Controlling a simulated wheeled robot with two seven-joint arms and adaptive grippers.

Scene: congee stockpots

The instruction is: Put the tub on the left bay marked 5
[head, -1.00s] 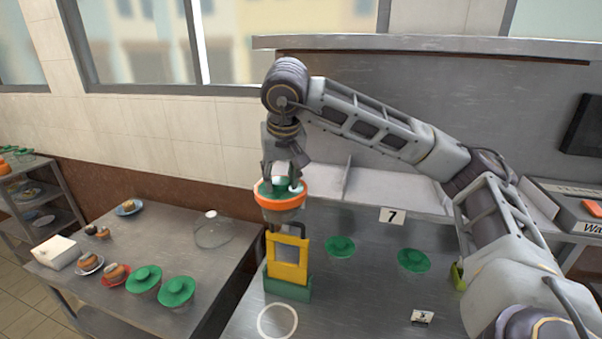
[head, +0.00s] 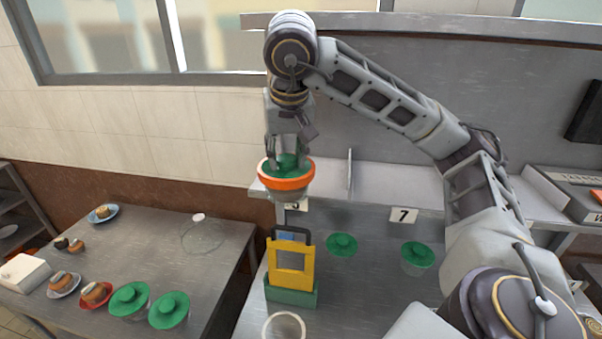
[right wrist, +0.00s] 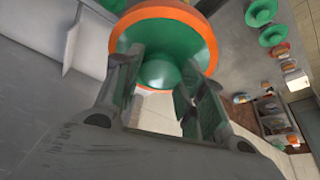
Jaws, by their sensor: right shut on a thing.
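The tub (head: 287,184) has an orange rim band, a pale body and a green lid with a knob. My right gripper (head: 289,152) is shut on it from above and holds it upright in the air, in front of the left end of the raised shelf. In the right wrist view the tub (right wrist: 201,25) sits between the fingers (right wrist: 160,88), which close on the green knob. The left bay (head: 328,184) lies left of the upright divider (head: 349,172). Its card (head: 299,206) is partly hidden by the tub, its number hard to read. My left gripper is out of view.
A card marked 7 (head: 403,215) marks the right bay. Below stand a yellow and green caddy (head: 291,297), green-lidded tubs (head: 342,243) and an empty round container (head: 283,327). The left table (head: 160,240) holds plates, tubs and a clear dome.

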